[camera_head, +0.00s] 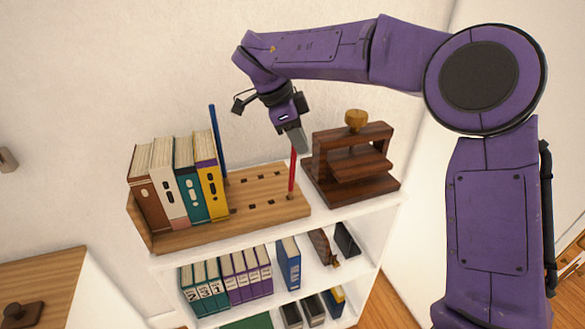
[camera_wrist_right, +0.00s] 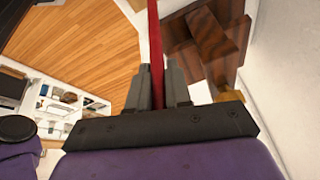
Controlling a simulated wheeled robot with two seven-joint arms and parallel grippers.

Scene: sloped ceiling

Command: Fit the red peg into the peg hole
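The red peg (camera_head: 292,172) stands about upright over the right end of the wooden peg board (camera_head: 262,209) on the shelf top. My right gripper (camera_head: 296,142) is shut on the peg's upper part. In the right wrist view the red peg (camera_wrist_right: 156,50) runs between the two fingers (camera_wrist_right: 158,88). The peg's lower tip is at or just above a hole (camera_head: 290,197) near the board's right end; I cannot tell whether it is inside. Several dark holes show in the board. A blue peg (camera_head: 217,140) stands behind the books. My left gripper is not in view.
Several books (camera_head: 178,185) stand on the left part of the board. A dark wooden book press (camera_head: 352,165) with a round knob stands close to the right of the peg. The wall (camera_head: 190,60) is behind. Lower shelves hold books and boxes.

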